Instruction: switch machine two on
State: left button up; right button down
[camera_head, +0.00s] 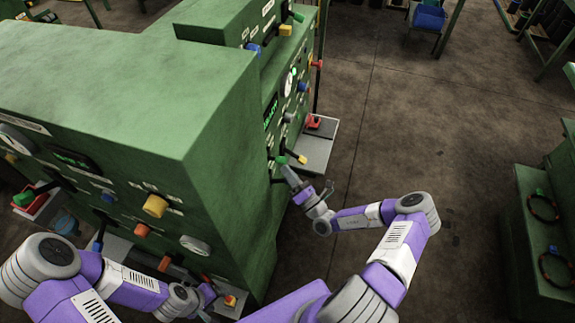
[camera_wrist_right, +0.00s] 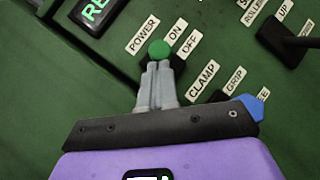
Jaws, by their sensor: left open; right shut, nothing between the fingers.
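The power switch is a lever with a green ball knob (camera_wrist_right: 158,49), beside a label reading POWER, ON and OFF. The knob also shows in the head view (camera_head: 281,160), on the right-facing side of a green machine (camera_head: 225,150). My right gripper (camera_wrist_right: 157,66) is shut and empty, its fingertips right at the knob; I cannot tell whether they touch. In the head view the right gripper (camera_head: 287,170) is at the same panel. My left gripper (camera_head: 212,294) is open and low by the near machine face, partly hidden. No machine number is readable.
A black lever (camera_wrist_right: 290,42) stands further right. A yellow-tipped lever (camera_head: 298,158) sits beside the green knob. A grey shelf (camera_head: 316,150) juts out beyond. Open floor lies right.

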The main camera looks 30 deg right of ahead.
jog(key=shift+r+n+g+p, duration=0.4)
jog(key=shift+r+p, duration=0.3)
jog(key=shift+p, duration=0.45)
pick_arm(q)
notch_tip(320, 180, up, 3)
jog(key=shift+f+b, duration=0.15)
jog(key=shift+b, duration=0.15)
pick_arm(e)
jog(key=shift+f, duration=0.4)
pick_arm(q)
jog(key=shift+s+d+f+b, duration=0.15)
jog(key=shift+s+f+b, duration=0.2)
jog(key=shift+f+b, duration=0.05)
pick_arm(e)
jog(key=a+f+v, duration=0.1)
jog(key=v, duration=1.2)
jog(key=shift+a, duration=0.4)
